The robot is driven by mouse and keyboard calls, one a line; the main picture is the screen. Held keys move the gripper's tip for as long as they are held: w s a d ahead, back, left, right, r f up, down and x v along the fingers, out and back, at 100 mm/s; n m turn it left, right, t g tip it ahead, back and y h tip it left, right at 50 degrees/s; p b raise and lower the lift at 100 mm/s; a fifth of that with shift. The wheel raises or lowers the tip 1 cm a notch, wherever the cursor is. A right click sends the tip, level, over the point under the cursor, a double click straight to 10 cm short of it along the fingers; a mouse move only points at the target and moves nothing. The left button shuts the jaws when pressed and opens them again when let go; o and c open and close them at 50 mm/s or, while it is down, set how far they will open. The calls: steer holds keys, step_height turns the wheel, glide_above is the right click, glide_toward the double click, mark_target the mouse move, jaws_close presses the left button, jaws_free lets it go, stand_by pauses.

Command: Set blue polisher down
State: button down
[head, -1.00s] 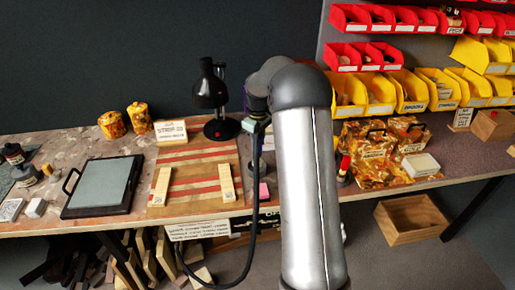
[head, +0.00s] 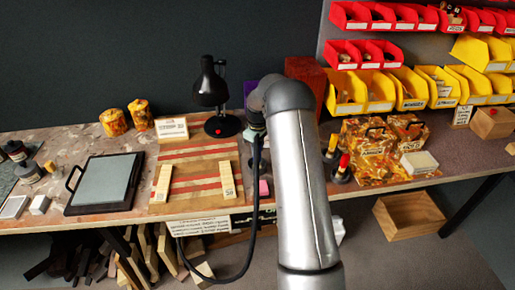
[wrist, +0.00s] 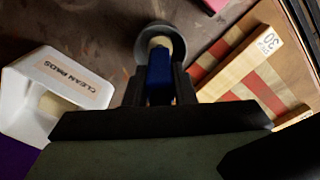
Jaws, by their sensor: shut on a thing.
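In the wrist view my gripper (wrist: 160,92) is shut on the blue polisher (wrist: 159,72), holding it by its blue handle. A cream part and a round grey end show beyond the fingertips. The round end is over the brown bench top (wrist: 115,22); I cannot tell whether it touches. A white box labelled "CLEAN PADS" (wrist: 70,80) is left of the gripper, and a striped wooden board (wrist: 275,75) is to the right. In the head view my arm hides the polisher and most of the gripper, near the board's right edge.
A black lamp (head: 210,90) stands behind the striped board (head: 195,150). A red box (head: 305,75) is at the back, and dark bottles (head: 342,168) stand right of my arm. A pink block (head: 264,188) lies near the front edge. A dark-framed plate (head: 105,183) lies at left.

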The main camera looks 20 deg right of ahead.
steer(key=c, duration=1.2)
jaws_free()
step_height(320, 180, up, 12)
steer(key=shift+s+r+b, duration=0.1)
steer(key=shift+r+b, duration=0.1)
steer(key=shift+b, duration=0.5)
steer(key=s+a+r+m, duration=0.1)
steer(key=s+a+r, duration=0.3)
steer(key=s+a, duration=0.3)
steer(key=s+a+r+m, duration=0.1)
steer(key=s+a+r, duration=0.2)
steer(key=s+a, duration=0.45)
steer(key=s+a+f+m, duration=0.1)
steer(key=s+a+f, duration=0.1)
steer(key=s, duration=1)
steer(key=s+a+f+m, duration=0.2)
steer(key=s, duration=1)
steer(key=shift+a+f+m+t, duration=0.2)
steer(key=shift+m+t, duration=0.1)
